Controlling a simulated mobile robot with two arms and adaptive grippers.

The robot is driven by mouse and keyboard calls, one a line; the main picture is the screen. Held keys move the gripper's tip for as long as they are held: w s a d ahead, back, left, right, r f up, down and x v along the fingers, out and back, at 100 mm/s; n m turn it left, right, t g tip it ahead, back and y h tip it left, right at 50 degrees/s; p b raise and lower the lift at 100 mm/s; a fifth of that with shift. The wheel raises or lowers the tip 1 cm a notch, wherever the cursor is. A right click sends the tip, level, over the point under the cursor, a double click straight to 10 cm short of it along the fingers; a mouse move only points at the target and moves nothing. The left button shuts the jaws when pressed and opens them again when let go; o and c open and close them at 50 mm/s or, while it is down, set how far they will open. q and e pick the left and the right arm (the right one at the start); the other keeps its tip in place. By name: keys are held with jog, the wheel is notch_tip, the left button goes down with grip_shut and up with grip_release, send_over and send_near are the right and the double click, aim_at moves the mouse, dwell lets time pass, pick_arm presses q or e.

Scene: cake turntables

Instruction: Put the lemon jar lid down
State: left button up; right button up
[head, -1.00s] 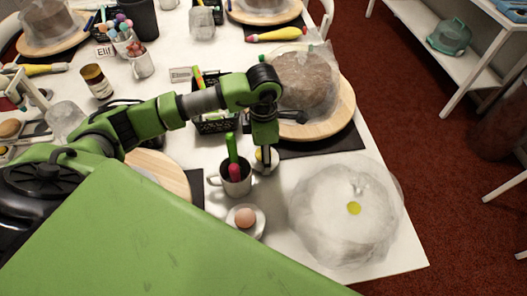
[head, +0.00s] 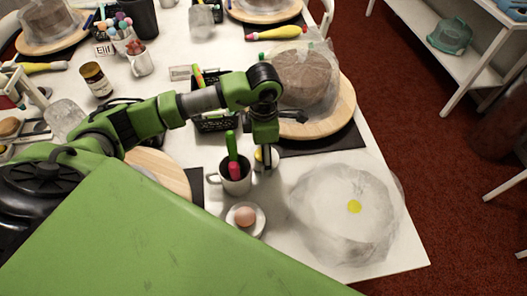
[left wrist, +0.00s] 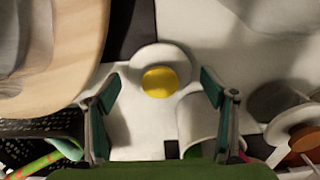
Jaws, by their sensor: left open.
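The yellow lid (left wrist: 160,82) shows in the left wrist view as a round yellow disc against a round white thing (left wrist: 152,56). I cannot tell whether the lid rests on that white thing or on something between them. In the head view the lid (head: 259,154) is mostly hidden behind my left gripper (head: 267,158), beside the mug. My left gripper also shows in the left wrist view (left wrist: 160,105); its fingers are open, one on each side of the lid and apart from it. My right gripper is in neither view.
A mug (head: 235,178) with green and red markers stands close left of the gripper. An egg-like thing sits on a small saucer (head: 247,231) in front. A clear plastic-covered thing with a yellow spot (head: 340,235) lies right. A wooden turntable (head: 335,122) with a wrapped cake stands behind.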

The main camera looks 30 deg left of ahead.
pick_arm(q)
notch_tip(320, 180, up, 12)
jog(key=b, duration=0.1)
jog(key=shift+r+b, duration=0.25)
jog(key=shift+b, duration=0.05)
dwell(0.4)
